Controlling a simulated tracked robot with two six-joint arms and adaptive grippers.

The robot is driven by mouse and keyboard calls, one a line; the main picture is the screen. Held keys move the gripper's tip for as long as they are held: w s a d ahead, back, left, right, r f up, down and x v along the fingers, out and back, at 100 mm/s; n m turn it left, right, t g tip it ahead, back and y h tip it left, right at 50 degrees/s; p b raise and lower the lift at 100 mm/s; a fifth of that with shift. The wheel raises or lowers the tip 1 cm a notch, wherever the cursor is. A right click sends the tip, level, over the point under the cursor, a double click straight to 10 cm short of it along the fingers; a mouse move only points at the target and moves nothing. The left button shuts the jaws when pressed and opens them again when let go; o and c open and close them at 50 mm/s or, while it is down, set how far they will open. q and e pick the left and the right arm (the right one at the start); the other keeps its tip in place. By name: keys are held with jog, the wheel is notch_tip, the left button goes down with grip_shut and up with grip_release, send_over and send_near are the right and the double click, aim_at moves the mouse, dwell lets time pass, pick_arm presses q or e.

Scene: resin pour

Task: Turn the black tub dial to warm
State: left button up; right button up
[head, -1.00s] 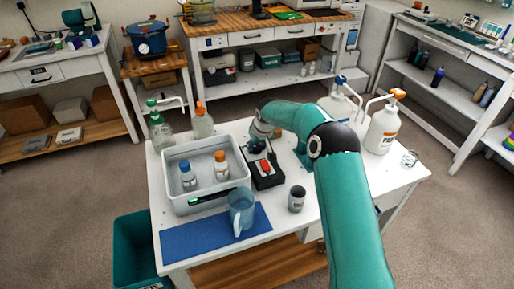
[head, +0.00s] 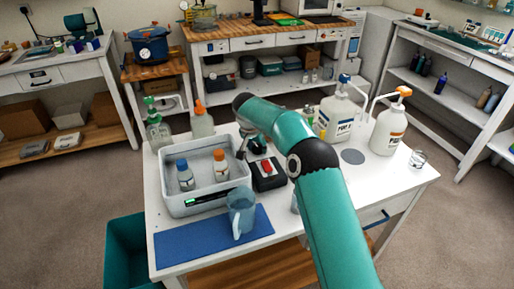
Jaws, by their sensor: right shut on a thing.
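The white tub (head: 176,207) stands on the white table, with a black strip and a lit green display on its front. Two bottles stand in it, one with a blue cap (head: 185,175) and one with an orange cap (head: 220,165). My right gripper (head: 241,152) is at the tub's right wall, towards the back, its fingers shut. The black dial is hidden at the fingers, and its setting cannot be read. My left gripper is not in view.
A black box with a red switch (head: 267,168) stands right of the tub, close to my gripper. A blue jug (head: 241,212) stands on the blue mat (head: 193,246) in front. Pump bottles (head: 338,118) (head: 389,130) stand at the back right.

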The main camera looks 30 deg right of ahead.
jog(key=shift+a+m, duration=0.1)
jog(key=shift+m, duration=0.4)
jog(key=o, duration=1.1)
jog(key=shift+o, duration=0.2)
jog(key=v, duration=1.2)
jog(key=shift+w, duration=0.25)
